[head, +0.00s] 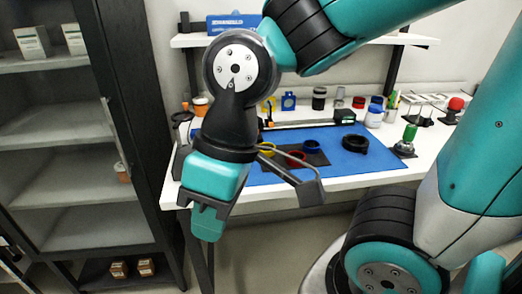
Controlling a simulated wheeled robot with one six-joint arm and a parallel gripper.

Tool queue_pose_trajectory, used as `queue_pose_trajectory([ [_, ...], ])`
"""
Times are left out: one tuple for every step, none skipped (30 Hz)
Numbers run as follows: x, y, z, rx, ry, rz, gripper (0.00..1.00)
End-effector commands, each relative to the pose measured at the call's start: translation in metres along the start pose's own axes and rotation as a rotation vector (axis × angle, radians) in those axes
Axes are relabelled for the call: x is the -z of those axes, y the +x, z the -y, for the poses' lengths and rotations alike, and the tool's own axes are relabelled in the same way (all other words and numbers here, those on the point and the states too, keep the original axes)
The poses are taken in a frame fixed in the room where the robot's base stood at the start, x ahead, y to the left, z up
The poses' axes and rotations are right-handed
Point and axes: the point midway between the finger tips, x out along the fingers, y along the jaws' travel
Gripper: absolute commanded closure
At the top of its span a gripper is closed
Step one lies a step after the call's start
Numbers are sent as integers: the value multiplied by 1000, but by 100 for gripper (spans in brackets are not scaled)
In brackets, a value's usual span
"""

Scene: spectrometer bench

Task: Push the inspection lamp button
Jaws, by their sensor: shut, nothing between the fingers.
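My gripper (208,222) hangs in front of the bench's left front edge, pointing down. The inspection lamp button cannot be made out for certain. A red round knob (456,103) shows at the bench's right end, well apart from my gripper, but I cannot tell whether it is a button. My arm and gripper hide the bench's left part and part of the shelf above.
Jars stand behind. A dark open cabinet (75,160) stands left. A shelf (415,40) hangs above the bench. Floor shows below the bench.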

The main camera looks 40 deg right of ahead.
Motion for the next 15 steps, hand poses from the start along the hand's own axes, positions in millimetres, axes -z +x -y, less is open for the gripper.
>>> queue_pose_trajectory([
  [0,0,0,0,0,0,100],
  [0,0,0,0,0,0,100],
  [0,0,0,0,0,0,100],
  [0,0,0,0,0,0,100],
  [0,0,0,0,0,0,100],
  [0,0,0,0,0,0,100],
  [0,0,0,0,0,0,100],
  [0,0,0,0,0,0,100],
  [0,0,0,0,0,0,100],
  [1,0,0,0,-1,-2,100],
  [2,-1,-1,0,-2,-5,100],
  [7,-3,-4,0,-6,-15,100],
  [12,-4,-7,0,-10,-25,100],
  [18,-7,-12,-1,-18,-41,100],
  [28,-10,-20,-4,-33,-67,100],
])
